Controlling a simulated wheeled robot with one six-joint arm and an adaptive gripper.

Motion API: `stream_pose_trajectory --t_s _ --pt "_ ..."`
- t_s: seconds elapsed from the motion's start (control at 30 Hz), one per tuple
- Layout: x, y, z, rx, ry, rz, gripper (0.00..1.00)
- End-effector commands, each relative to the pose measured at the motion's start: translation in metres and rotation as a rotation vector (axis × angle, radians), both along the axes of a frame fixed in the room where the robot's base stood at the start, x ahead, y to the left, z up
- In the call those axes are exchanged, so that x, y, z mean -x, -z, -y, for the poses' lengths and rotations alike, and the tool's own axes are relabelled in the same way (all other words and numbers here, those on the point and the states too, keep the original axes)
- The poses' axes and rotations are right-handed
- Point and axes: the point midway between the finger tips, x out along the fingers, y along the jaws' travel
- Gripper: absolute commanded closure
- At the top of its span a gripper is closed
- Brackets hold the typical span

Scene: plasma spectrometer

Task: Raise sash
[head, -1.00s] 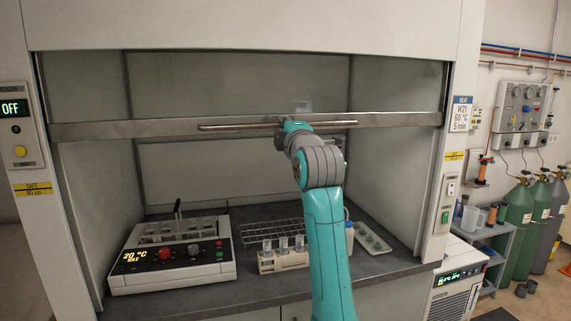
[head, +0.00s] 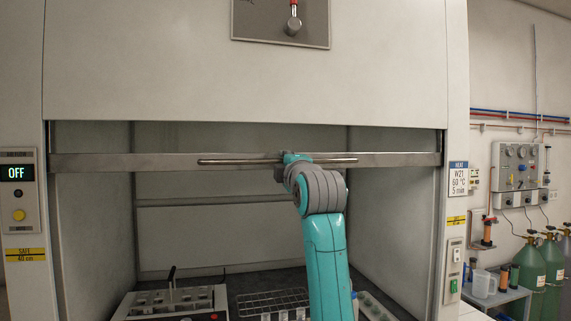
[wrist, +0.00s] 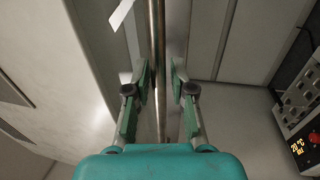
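The sash is the pale front panel (head: 160,75) of the fume hood, with a metal bottom rail (head: 100,162) and a long bar handle (head: 235,161). The rail is a little below the top of the hood opening. My gripper (head: 285,160) is at the middle of the handle, its fingers mostly hidden by my arm in the head view. In the wrist view the handle (wrist: 157,40) runs between the two fingers of my gripper (wrist: 161,80). The fingers are drawn in closely on both sides of it; a narrow gap seems to show on the right.
Inside the hood are a heating block (head: 175,300) at the left and a wire rack (head: 272,302). A control panel (head: 18,190) reading OFF and a yellow SAFE label (head: 25,254) are on the left post. Gas cylinders (head: 552,265) stand at the right.

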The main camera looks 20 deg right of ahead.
Motion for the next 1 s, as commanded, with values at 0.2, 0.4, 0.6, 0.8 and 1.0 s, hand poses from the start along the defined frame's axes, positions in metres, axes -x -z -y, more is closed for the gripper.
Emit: stream_pose_trajectory --t_s 0.2,0.4,0.6,0.8,1.0 --pt "0.000 0.000 0.000 0.000 0.000 0.000 0.61" --pt "0.004 0.001 0.000 0.000 0.000 0.000 0.61" --pt "0.029 0.006 0.000 0.000 0.000 0.002 0.61" --pt "0.069 0.014 0.000 0.000 0.000 0.002 0.61" --pt "0.101 0.020 0.000 0.000 0.000 0.001 0.61"
